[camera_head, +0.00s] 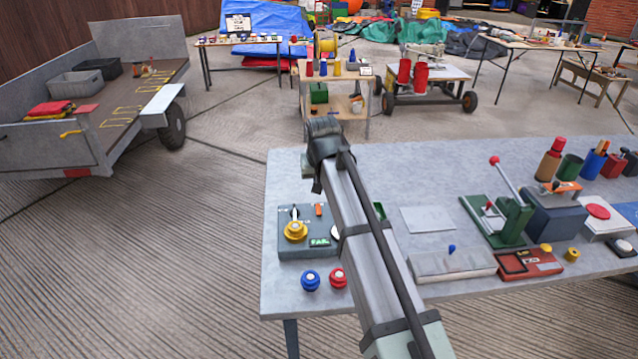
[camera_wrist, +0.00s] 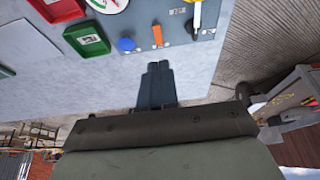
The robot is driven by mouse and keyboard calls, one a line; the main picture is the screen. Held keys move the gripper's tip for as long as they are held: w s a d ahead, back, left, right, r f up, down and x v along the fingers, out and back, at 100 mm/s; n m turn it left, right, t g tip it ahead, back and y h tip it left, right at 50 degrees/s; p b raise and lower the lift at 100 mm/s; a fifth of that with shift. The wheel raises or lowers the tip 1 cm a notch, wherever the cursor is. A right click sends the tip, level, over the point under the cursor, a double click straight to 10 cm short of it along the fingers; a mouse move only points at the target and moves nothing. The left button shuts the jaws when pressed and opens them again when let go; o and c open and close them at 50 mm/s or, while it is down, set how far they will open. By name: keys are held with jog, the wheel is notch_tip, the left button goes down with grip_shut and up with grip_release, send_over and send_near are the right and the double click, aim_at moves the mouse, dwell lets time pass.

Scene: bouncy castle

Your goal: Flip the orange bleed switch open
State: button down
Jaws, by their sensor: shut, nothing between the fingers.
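The orange bleed switch (camera_head: 319,210) is a small upright tab on a grey control panel (camera_head: 290,245) at the left end of the table. In the wrist view the orange switch (camera_wrist: 157,35) stands between a blue knob (camera_wrist: 126,45) and a black-and-white lever (camera_wrist: 197,15). My gripper (camera_wrist: 158,66) is shut and empty. Its dark fingertips are close to the panel's edge, just below the switch in that picture, with a small gap visible. In the head view my arm covers the panel's right part and the fingertips cannot be made out.
A yellow knob (camera_head: 295,232) sits on the panel near the switch. Blue (camera_head: 310,281) and red (camera_head: 338,278) knobs stand in front of it. A green lever device (camera_head: 497,220) and several boxes occupy the table's right side. A white sheet (camera_head: 428,219) lies mid-table.

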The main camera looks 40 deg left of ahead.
aim_at(319, 208)
jog(key=shift+w+a+r, duration=0.15)
jog(key=shift+w+r, duration=0.05)
jog(key=shift+w, duration=0.45)
jog(key=shift+f, duration=0.1)
jog(key=x, duration=1.3)
jog(key=shift+w+a+f, duration=0.2)
jog(key=shift+w+a, duration=0.2)
jog(key=shift+w, duration=0.05)
